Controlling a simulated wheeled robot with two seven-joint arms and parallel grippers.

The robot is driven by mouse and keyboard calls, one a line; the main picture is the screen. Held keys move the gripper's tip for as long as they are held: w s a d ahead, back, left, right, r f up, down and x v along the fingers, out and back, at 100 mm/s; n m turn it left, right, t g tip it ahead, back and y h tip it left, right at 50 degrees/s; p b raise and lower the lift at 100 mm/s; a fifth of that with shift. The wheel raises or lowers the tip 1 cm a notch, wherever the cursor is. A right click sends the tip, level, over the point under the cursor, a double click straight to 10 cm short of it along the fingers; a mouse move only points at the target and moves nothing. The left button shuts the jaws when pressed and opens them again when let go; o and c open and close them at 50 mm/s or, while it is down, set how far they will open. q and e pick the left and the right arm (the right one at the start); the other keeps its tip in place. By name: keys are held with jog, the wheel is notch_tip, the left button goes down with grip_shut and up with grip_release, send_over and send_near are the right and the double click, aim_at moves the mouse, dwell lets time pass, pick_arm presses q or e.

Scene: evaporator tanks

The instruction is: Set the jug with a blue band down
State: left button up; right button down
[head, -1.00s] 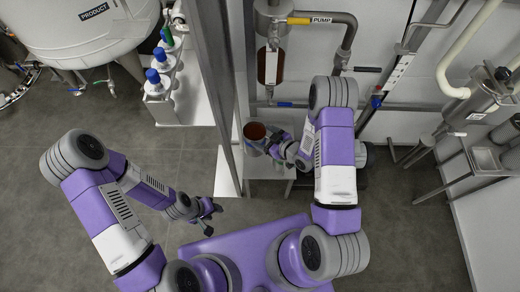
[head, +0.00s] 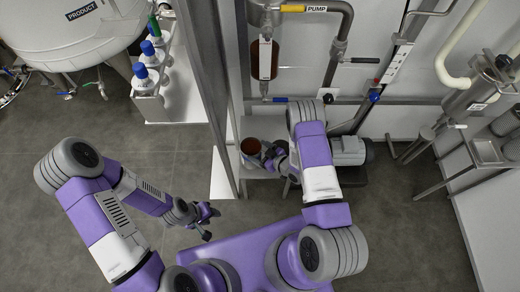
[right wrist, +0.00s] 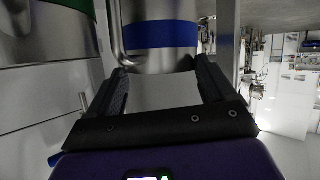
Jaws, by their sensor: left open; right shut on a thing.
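The metal jug with a blue band (right wrist: 160,36) is upright between my right gripper's fingers in the right wrist view. In the head view the jug (head: 251,147) shows its open top with brown contents, over a pale low bench (head: 262,127). My right gripper (head: 270,154) is shut on it from the right; its fingers also show in the right wrist view (right wrist: 163,78). The jug's base is hidden, so I cannot tell whether it touches the bench. My left gripper (head: 205,216) is open and empty above the floor, left of the purple base.
A metal post (head: 206,80) stands just left of the jug. A pump motor (head: 349,151) is to the right, and a brown sight glass (head: 265,60) and pipes are behind. Blue-capped bottles (head: 142,75) stand on a ledge at left. A green-banded metal vessel (right wrist: 62,5) is near the jug.

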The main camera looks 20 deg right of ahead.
jog(key=shift+w+f, duration=0.1)
jog(key=shift+f, duration=0.8)
grip_release()
jog(key=p+v, duration=0.3)
jog(key=v, duration=0.9)
jog(key=s+a+r+m+g+h, duration=0.2)
jog(key=s+a+r+m+g, duration=0.1)
jog(key=s+a+m+g, duration=0.7)
jog(key=shift+s+a+r+g+h, duration=0.15)
jog(key=shift+s+a+g+h, duration=0.25)
jog(key=shift+s+a, duration=0.55)
jog(key=shift+d, duration=0.2)
jog(key=shift+r+p, duration=0.25)
jog(key=shift+p, duration=0.1)
